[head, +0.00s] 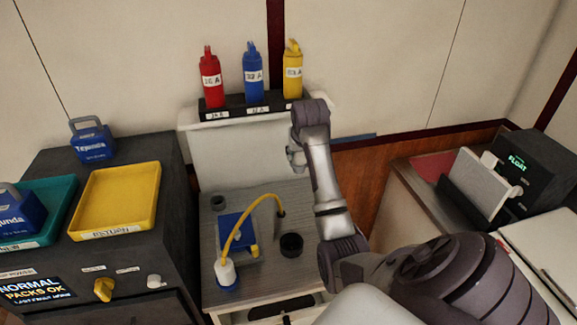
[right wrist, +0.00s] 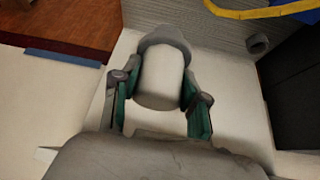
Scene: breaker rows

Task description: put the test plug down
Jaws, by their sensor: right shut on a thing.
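My right gripper (right wrist: 160,105) is shut on a pale, rounded piece with a grey collar, which I take to be the test plug (right wrist: 160,75). In the head view my right gripper (head: 296,158) is in front of the white back panel, above the rear right of the grey bench (head: 263,193). The held piece is mostly hidden there by my arm. A white plug-like part (head: 225,272) with a blue base and a yellow cable (head: 241,219) stands at the bench's front left. My left gripper is out of view.
Red (head: 211,78), blue (head: 253,75) and yellow (head: 293,70) tagged pieces stand on the rear ledge. A yellow tray (head: 118,200) is left; a dark display box (head: 528,170) is right.

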